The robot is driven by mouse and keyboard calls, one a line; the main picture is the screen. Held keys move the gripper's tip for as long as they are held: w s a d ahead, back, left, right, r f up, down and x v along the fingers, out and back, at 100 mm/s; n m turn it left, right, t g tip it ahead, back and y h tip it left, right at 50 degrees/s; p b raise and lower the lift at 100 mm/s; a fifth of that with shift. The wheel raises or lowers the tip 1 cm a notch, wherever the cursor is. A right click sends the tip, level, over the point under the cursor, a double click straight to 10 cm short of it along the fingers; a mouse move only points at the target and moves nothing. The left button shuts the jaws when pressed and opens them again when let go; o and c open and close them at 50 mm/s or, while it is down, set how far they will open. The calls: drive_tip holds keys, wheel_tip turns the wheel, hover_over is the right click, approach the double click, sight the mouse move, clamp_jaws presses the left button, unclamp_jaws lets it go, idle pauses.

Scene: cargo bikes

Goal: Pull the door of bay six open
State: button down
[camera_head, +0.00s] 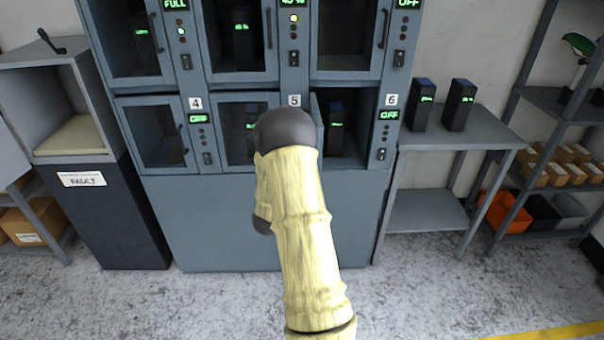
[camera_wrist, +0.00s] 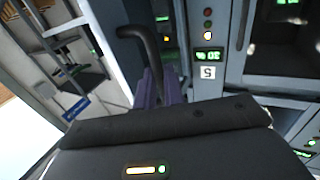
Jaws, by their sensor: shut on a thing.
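The bay six door (camera_head: 317,112) stands swung out to the left from its opening, seen nearly edge-on in the head view, mostly behind my arm. The opening beside the "6" label (camera_head: 391,100) shows a dark battery (camera_head: 336,122) inside. In the wrist view, the black bar handle (camera_wrist: 148,42) rises beside the grey door frame (camera_wrist: 112,45). My gripper (camera_wrist: 160,86), with purple fingers, is shut on the lower part of this handle. The head view hides my fingers and the handle behind my arm.
Bay four (camera_head: 160,135) and bay five (camera_head: 238,125) lie to the left. A side table (camera_head: 455,133) with two batteries stands right of the cabinet, with a loaded shelf rack (camera_head: 550,98) beyond. A fault bin (camera_head: 105,215) stands left. The floor in front is clear.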

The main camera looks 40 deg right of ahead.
drive_tip(key=c, duration=1.5)
unclamp_jaws()
drive_tip(key=shift+d, duration=0.4)
drive_tip(key=shift+w+a+f, duration=0.1)
drive_tip(key=shift+a, duration=0.1)
drive_tip(key=shift+a, duration=0.1)
drive_tip(key=b+v, duration=0.1)
drive_tip(key=v, duration=1.6)
